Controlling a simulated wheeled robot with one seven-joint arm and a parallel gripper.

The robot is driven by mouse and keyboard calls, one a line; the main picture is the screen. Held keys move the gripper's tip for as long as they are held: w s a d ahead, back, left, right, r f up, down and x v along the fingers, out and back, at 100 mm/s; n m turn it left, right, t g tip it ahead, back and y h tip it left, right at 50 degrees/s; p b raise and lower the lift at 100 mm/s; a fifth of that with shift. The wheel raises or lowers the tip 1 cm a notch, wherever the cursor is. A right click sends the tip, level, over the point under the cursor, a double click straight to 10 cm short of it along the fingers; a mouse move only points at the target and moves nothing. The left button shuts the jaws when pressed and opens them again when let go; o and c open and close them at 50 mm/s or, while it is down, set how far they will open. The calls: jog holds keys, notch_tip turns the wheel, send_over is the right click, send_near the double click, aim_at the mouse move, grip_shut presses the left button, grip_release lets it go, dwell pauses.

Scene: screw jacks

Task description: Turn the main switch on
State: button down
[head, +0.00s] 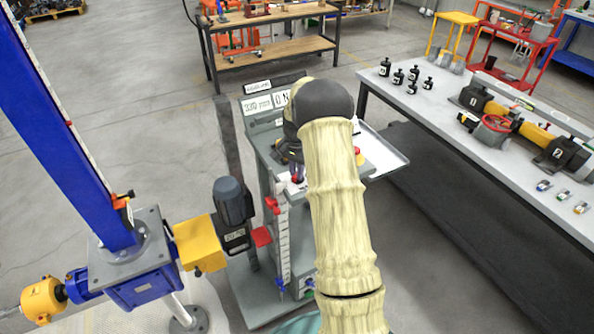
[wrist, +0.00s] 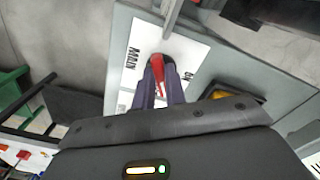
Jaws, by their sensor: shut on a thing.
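The main switch (wrist: 158,72) shows in the wrist view as a red handle on a white label plate (wrist: 188,52) with black lettering. My gripper (wrist: 160,76) is over the plate, and its two dark fingers are shut on the red handle, one on each side. The base of the switch is partly hidden by the fingers. In the head view my gripper (head: 297,172) reaches down to the sloped top of a grey control stand (head: 270,160). My pale arm covers much of the stand.
A red button on a yellow base (head: 359,156) sits on the stand to the right of my gripper. A blue screw jack (head: 130,262) with a motor (head: 232,205) stands at left. A long grey table (head: 440,105) with jack parts is at right.

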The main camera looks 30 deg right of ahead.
jog(key=n, duration=0.5)
jog(key=shift+d+r+n, duration=0.15)
jog(key=shift+n, duration=0.15)
jog(key=n, duration=0.5)
jog(key=shift+d+n, duration=0.15)
jog(key=shift+n, duration=0.25)
jog(key=c, duration=1.5)
grip_release()
jog(key=shift+c, duration=0.2)
jog(key=shift+o, duration=0.5)
notch_tip(320, 180, up, 17)
jog(key=b, duration=0.2)
jog(key=shift+r, duration=0.15)
